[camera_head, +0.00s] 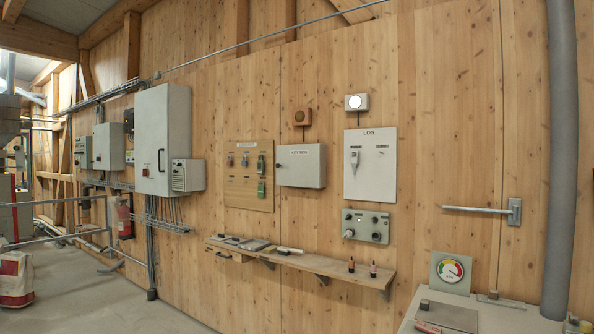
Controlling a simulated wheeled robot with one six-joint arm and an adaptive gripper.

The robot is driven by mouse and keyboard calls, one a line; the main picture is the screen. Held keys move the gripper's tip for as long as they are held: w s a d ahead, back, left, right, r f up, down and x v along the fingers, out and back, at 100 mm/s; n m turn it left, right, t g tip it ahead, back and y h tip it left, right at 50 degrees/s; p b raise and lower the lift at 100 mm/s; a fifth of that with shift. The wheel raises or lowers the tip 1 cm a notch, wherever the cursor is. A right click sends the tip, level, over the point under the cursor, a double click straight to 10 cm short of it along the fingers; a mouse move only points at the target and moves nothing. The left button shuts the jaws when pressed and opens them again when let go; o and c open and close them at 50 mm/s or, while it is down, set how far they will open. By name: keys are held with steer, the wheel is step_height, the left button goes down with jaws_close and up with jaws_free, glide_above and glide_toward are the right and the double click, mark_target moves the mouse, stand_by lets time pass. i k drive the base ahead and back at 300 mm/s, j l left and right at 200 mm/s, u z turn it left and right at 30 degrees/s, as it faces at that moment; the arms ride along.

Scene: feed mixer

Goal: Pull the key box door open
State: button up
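The key box (301,166) is a grey-white box with dark lettering, mounted on the wooden wall near the middle of the head view. Its door faces me and looks closed.
A wooden lockout board (249,175) hangs left of the box, a white LOG panel (370,164) right. A wooden shelf (330,266) juts out below, holding small items. A grey pipe (561,150) and wall lever (480,210) are further right.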

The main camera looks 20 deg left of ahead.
mark_target(298, 165)
steer(key=i+j, duration=0.75)
steer(key=i, duration=0.15)
